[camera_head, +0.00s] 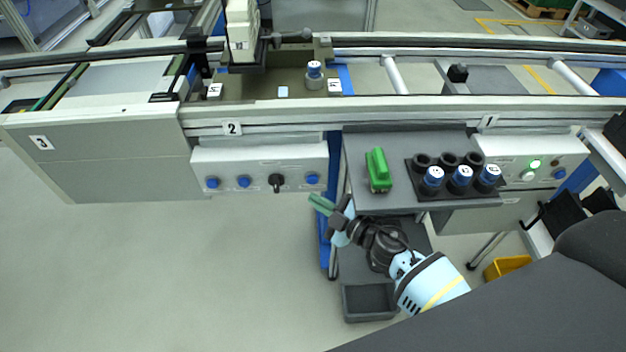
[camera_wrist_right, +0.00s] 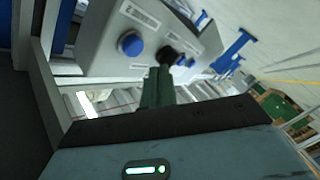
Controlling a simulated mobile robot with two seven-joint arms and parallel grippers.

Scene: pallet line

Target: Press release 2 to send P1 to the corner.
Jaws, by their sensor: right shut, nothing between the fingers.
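The grey control box (camera_head: 260,158) hangs under the rail plate marked 2. It carries two blue buttons (camera_head: 212,183) (camera_head: 244,181) on the left, a black knob (camera_head: 276,182) and a blue button (camera_head: 312,179) at its right end. Their small labels are unreadable, so I cannot tell which is release 2. A brown pallet (camera_head: 262,88) sits on the line above, bearing a blue-topped part; its marking is too small to confirm P1. My right gripper (camera_head: 314,199) is shut and empty, just below the right-end button. The wrist view shows that button (camera_wrist_right: 131,43) beyond the green fingers (camera_wrist_right: 158,88), apart from them.
Right of the gripper, a grey table (camera_head: 372,150) holds a green block (camera_head: 378,170) and a black rack (camera_head: 450,192) with several blue-capped parts. Another control box (camera_head: 545,150) has a lit green lamp. A grey bin (camera_head: 370,302) stands below. The floor at left is clear.

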